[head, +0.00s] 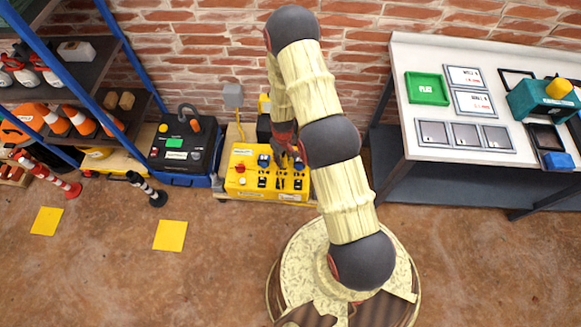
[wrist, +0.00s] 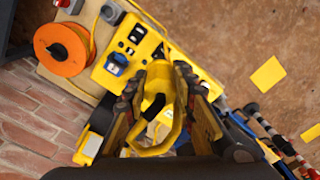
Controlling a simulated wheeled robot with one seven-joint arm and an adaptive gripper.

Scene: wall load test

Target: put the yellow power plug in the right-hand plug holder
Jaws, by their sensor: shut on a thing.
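My gripper (wrist: 165,80) is shut on a yellow piece with a dark middle, which I take to be the yellow power plug (wrist: 157,84). The plug fills the space between the fingers in the wrist view. In the head view my gripper (head: 284,160) is over the back of a yellow panel box (head: 236,188), and the plug cannot be made out there. The panel carries black and blue sockets and a red knob. The panel (wrist: 101,76) also shows beyond the fingers in the wrist view, with a blue socket (wrist: 117,62). I cannot tell which fitting is the right-hand plug holder.
A black case (head: 185,150) stands left of the panel. An orange cable reel (wrist: 60,48) lies beside the panel. A brick wall (head: 205,60) is close behind. A workbench (head: 408,120) stands at right, blue-framed shelves at left. The floor in front is mostly clear.

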